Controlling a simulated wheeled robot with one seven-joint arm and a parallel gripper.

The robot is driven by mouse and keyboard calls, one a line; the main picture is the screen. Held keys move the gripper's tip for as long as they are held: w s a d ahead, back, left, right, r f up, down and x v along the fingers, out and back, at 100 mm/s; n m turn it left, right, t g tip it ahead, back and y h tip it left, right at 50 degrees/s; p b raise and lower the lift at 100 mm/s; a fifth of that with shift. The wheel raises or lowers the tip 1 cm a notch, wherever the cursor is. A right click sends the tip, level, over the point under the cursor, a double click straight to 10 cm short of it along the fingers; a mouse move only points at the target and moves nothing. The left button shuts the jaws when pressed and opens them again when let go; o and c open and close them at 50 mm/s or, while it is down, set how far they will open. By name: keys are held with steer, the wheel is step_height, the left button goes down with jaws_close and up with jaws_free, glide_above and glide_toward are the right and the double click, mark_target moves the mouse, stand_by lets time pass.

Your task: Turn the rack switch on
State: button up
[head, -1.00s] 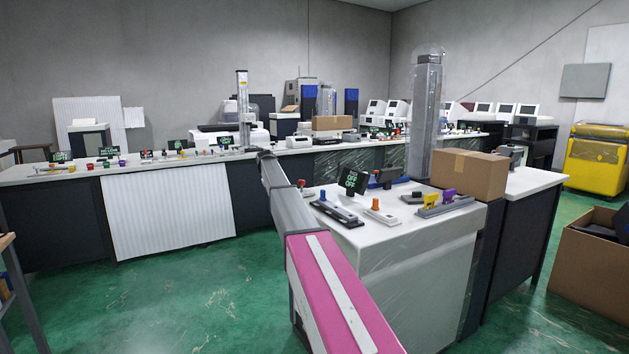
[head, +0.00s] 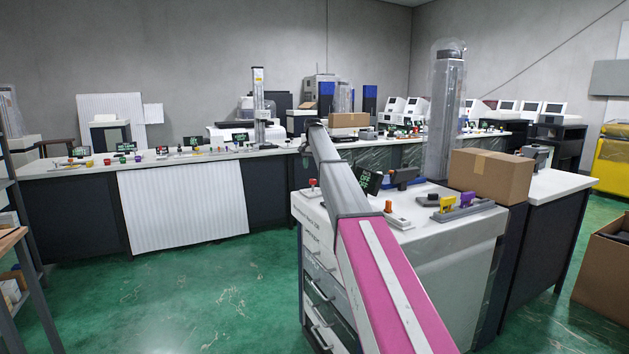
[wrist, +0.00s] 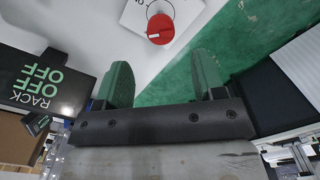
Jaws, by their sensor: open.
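A round red knob (wrist: 160,28) with a white mark sits on a white plate (wrist: 138,14) in the wrist view; the plate's lettering is cut off. A dark display (wrist: 45,88) to its left reads "RACK OFF OFF". In the head view the display (head: 368,181) stands on the near cabinet, partly behind my arm, and a red knob (head: 313,183) shows at the cabinet's left edge. My gripper (wrist: 162,74) is open and empty, its two green fingers apart and pointing toward the knob without touching it.
A long counter (head: 60,167) with several controls runs behind. Green floor (head: 200,290) is clear at left.

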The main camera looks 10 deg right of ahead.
mark_target(313, 182)
step_height(313, 182, down, 7)
steer(key=c, duration=0.9)
